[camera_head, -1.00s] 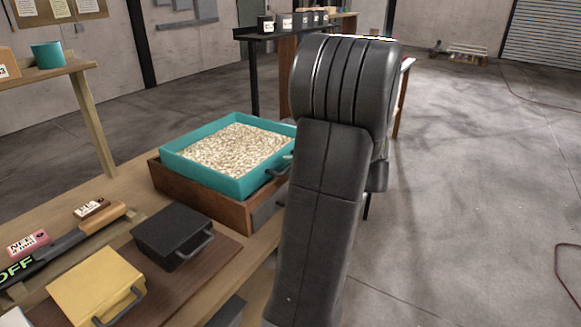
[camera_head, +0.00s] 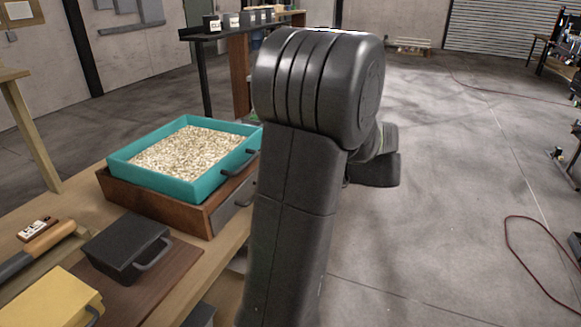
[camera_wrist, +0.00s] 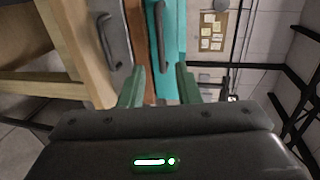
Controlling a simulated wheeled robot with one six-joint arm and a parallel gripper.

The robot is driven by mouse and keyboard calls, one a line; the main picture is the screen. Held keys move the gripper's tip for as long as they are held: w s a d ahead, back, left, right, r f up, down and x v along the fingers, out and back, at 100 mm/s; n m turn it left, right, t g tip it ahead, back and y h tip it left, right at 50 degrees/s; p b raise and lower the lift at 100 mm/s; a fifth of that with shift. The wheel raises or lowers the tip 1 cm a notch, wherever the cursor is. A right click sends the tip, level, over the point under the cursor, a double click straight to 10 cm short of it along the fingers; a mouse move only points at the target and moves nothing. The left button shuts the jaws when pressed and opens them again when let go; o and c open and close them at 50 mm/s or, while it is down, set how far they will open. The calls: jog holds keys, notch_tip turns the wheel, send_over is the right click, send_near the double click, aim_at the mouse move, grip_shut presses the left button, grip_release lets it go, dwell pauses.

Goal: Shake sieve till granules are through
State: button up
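The sieve (camera_head: 150,180) is a teal square tray full of pale granules (camera_head: 188,150), with a dark handle (camera_head: 240,165) on its right side. It sits on a brown wooden box (camera_head: 150,204) with a grey, handled front. In the wrist view the sieve's teal side (camera_wrist: 176,45) and its handle (camera_wrist: 158,32) lie ahead, roughly between my fingers. My gripper (camera_wrist: 159,72) is open, its two green fingers apart and empty, short of the handle. The box's lower handle (camera_wrist: 110,40) shows left of it. In the head view my arm hides the gripper.
A black handled box (camera_head: 125,245) and a yellow one (camera_head: 50,300) lie on a dark board on the wooden bench (camera_head: 85,208). A wooden-handled tool (camera_head: 45,240) lies at left. A dark shelf (camera_head: 235,30) stands behind. The floor at right is open, with a red hose (camera_head: 520,255).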

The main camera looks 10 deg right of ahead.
aim_at(249, 164)
jog(key=shift+c, duration=1.2)
jog(key=p, duration=0.4)
jog(key=shift+w+d+r, duration=0.15)
jog(key=shift+w+r, duration=0.1)
jog(key=shift+w, duration=0.05)
jog(key=p+x, duration=0.2)
jog(key=x, duration=1.2)
jog(key=shift+f, duration=0.2)
jog(key=shift+s+d, duration=0.1)
grip_shut()
